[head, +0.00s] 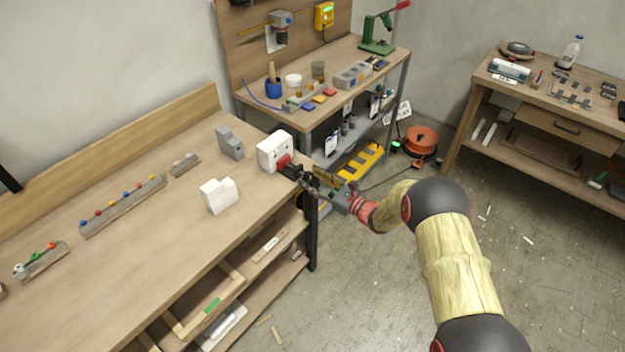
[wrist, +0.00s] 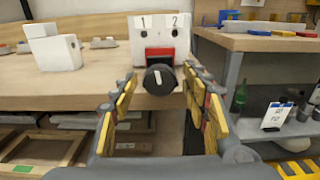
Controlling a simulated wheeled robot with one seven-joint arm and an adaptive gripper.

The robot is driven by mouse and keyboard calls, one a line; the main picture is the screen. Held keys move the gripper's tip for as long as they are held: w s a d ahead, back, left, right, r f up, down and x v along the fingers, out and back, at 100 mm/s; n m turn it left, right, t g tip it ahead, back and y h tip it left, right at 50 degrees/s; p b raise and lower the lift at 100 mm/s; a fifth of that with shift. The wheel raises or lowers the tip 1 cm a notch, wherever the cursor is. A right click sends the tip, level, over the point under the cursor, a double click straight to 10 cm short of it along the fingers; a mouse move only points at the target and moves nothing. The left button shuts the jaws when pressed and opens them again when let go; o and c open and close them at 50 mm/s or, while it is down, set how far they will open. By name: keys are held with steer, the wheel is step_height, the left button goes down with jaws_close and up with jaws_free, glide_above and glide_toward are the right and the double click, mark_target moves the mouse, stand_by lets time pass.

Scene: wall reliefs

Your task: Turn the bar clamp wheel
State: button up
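A white block marked 1 and 2 (wrist: 160,36) stands at the right end of the workbench; it also shows in the head view (head: 272,153). A red part (wrist: 160,53) sits on its front. Below it is a round black knob (wrist: 159,80) with a pale pointer mark, likely the wheel named in the task; no bar clamp is clearly recognisable. My gripper (wrist: 161,76) is open, its yellow-padded fingers on either side of the knob in the picture, apart from it. In the head view my gripper (head: 298,176) is at the block's front and hides the knob.
A second white block (head: 219,195) and a grey block (head: 229,143) stand on the workbench (head: 130,260) to the left. A second bench (head: 330,60) with tools stands behind, right of the knob in the wrist view. Open floor lies to the right.

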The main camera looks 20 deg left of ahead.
steer(key=c, duration=1)
steer(key=shift+n+b, duration=0.3)
